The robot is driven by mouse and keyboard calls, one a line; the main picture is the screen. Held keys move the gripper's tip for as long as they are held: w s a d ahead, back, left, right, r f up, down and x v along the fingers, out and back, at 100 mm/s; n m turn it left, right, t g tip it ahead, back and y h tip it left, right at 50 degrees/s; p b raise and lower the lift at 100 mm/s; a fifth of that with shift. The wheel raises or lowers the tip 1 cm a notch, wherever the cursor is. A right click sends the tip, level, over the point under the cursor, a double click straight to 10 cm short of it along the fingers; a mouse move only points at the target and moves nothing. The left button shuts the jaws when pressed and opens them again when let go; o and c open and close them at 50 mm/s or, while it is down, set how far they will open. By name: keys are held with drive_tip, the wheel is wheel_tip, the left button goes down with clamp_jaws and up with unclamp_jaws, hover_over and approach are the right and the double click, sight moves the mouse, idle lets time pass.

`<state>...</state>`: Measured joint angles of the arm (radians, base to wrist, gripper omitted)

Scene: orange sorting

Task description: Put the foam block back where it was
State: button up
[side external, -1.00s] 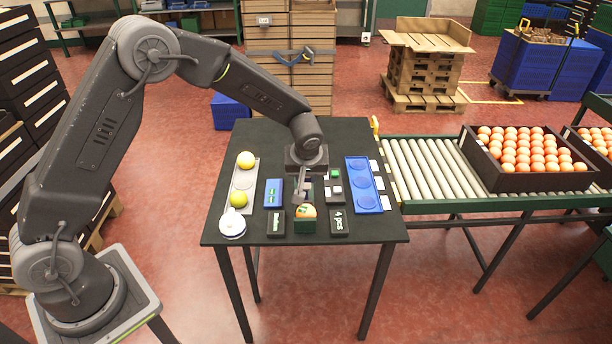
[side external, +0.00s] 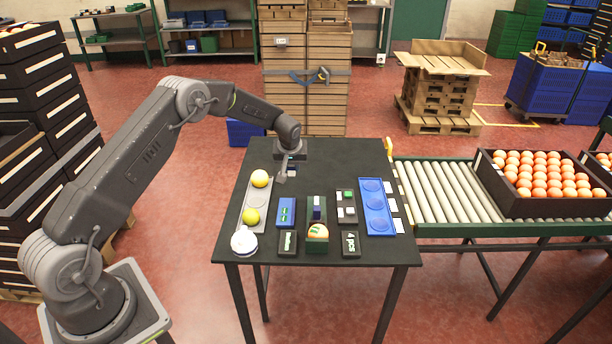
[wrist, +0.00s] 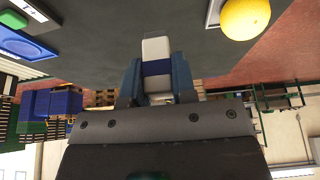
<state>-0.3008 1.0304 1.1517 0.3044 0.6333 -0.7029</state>
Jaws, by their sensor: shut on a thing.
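My gripper (side external: 284,176) hangs above the back part of the black table, right of the grey tray with the yellow fruit. In the wrist view my gripper (wrist: 156,77) is shut on a white block with a dark blue band (wrist: 156,50), which I take for the foam block. The block stands out past the fingertips, with both fingers against its sides. In the side view it is too small to make out clearly. A dark stand (side external: 310,216) with a purple-blue and white piece (side external: 317,206) is at the middle of the table.
The grey tray (side external: 247,201) holds two yellow fruits (side external: 260,178). A blue tray (side external: 376,207) is at the right. The table's back is clear.

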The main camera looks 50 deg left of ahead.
drive_tip(key=shift+w+a+f, duration=0.1)
drive_tip(key=shift+a+f, duration=0.25)
drive_tip(key=shift+f, duration=0.7)
drive_tip(key=shift+s+a+f, duration=0.1)
drive_tip(key=shift+a+f, duration=0.25)
drive_tip(key=shift+f, duration=0.7)
drive_tip(key=shift+w+a+f, duration=0.1)
drive_tip(key=shift+a+f, duration=0.25)
drive_tip(key=shift+f, duration=0.7)
drive_tip(key=shift+f, duration=0.6)
drive_tip(key=o, duration=1.4)
wheel_tip(320, 180, up, 8)
